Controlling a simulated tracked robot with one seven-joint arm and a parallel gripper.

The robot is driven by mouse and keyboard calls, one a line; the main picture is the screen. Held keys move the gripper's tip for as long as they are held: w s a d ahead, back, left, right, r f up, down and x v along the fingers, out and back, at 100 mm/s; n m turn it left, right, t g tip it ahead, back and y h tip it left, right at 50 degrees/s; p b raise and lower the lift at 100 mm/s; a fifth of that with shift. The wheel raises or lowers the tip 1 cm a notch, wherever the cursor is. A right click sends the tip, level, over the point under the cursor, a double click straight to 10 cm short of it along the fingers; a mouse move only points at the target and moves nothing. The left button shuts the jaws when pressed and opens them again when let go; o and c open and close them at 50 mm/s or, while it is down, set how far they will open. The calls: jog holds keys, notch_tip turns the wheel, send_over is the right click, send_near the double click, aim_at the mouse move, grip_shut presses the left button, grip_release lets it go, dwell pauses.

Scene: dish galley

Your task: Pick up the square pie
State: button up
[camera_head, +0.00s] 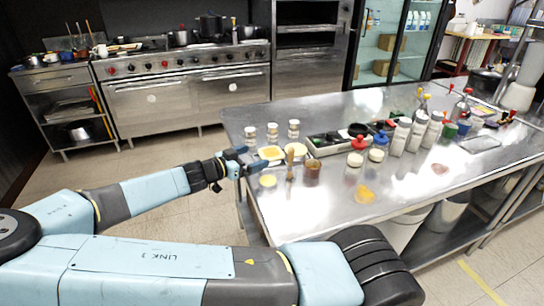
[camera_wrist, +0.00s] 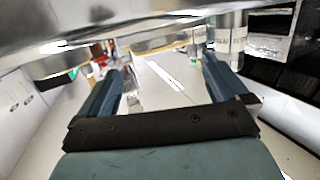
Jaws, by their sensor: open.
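A pale yellow item with a squarish outline (camera_head: 271,153) lies near the left end of the steel table; it looks like the square pie, but it is too small to be certain. My gripper (camera_head: 240,160) is at the table's left edge, a little left of these yellow items. In the wrist view my gripper (camera_wrist: 165,82) shows two blue fingers spread apart with nothing held between them. A yellowish patch (camera_wrist: 180,41) shows beyond the fingers there, partly hidden; I cannot tell what it is.
White-lidded jars (camera_head: 272,133) stand behind the yellow items. A stove (camera_head: 180,85) is at the back left.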

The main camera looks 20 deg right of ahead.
aim_at(267, 154)
jog(key=shift+f+x, duration=0.15)
jog(key=shift+x, duration=1.4)
jog(key=shift+f+x, duration=0.2)
jog(key=shift+x, duration=1.4)
jog(key=shift+s, duration=0.1)
jog(key=shift+a, duration=0.1)
jog(key=c, duration=0.8)
jog(key=shift+r, duration=0.15)
